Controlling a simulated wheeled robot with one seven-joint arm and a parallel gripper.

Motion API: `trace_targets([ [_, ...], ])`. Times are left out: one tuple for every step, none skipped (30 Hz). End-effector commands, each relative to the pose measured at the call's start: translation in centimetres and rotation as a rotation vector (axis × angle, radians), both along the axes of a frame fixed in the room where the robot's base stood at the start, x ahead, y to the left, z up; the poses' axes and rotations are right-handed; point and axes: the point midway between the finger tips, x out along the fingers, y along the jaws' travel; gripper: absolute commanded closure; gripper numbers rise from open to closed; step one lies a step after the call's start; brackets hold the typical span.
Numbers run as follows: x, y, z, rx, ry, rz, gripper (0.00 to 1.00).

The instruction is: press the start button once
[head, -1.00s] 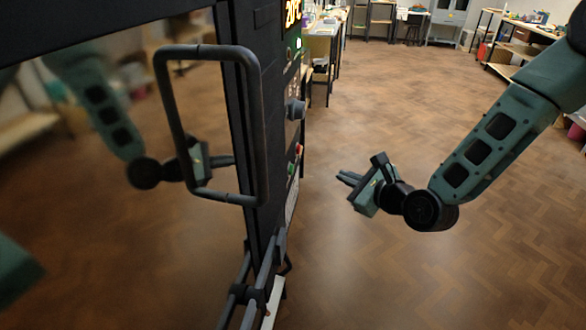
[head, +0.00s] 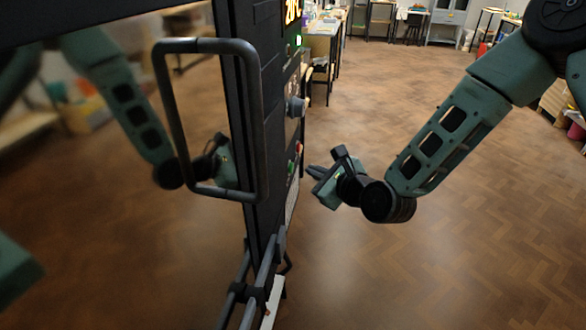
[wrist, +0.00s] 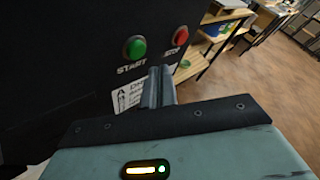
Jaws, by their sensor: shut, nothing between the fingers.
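The green start button (wrist: 135,48) is on the dark panel in the wrist view, with the word START under it. The red stop button (wrist: 181,36) is to its right. My gripper (wrist: 158,85) is shut and empty, its fingertips appearing just below and right of the green button. In the head view my gripper (head: 312,170) is to the right of the kiln's control panel, its fingers pointing left at it. A small gap seems to show between the fingertips and the panel. The buttons show there only edge-on, and the red one (head: 299,147) is small.
The black kiln (head: 228,110) has a large bar handle (head: 262,120) that stands out on its front. A knob (head: 297,106) is above the buttons. A white label (wrist: 125,97) is below the start button. The wooden floor (head: 430,260) on the right is clear.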

Motion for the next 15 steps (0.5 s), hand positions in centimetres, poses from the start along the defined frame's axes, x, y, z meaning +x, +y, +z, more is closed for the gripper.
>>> trace_targets([
  [0.1, 0.4, -0.1, 0.001, 0.001, 0.000, 1.00],
  [0.1, 0.6, -0.1, 0.000, 0.001, -0.001, 1.00],
  [0.2, 0.9, -0.1, 0.001, 0.001, 0.000, 1.00],
  [0.2, 1.0, 0.0, 0.001, 0.001, 0.000, 1.00],
  [0.2, 1.1, 0.0, 0.001, 0.001, 0.000, 1.00],
  [0.2, 1.3, 0.0, 0.001, 0.002, -0.001, 1.00],
  [0.2, 1.3, 0.0, 0.001, 0.002, -0.001, 1.00],
  [0.2, 1.4, 0.0, 0.001, 0.002, -0.001, 1.00],
  [0.3, 1.4, 0.0, 0.001, 0.002, -0.001, 1.00],
  [0.3, 1.4, 0.0, 0.000, 0.001, -0.001, 1.00],
  [0.3, 1.4, 0.0, 0.000, 0.001, -0.001, 1.00],
  [0.3, 1.4, 0.0, 0.000, 0.001, -0.001, 1.00],
  [0.3, 1.4, 0.0, 0.000, 0.001, -0.001, 1.00],
  [0.3, 1.4, 0.0, 0.000, 0.001, -0.001, 1.00],
  [0.3, 1.4, 0.0, 0.000, 0.001, -0.001, 1.00],
])
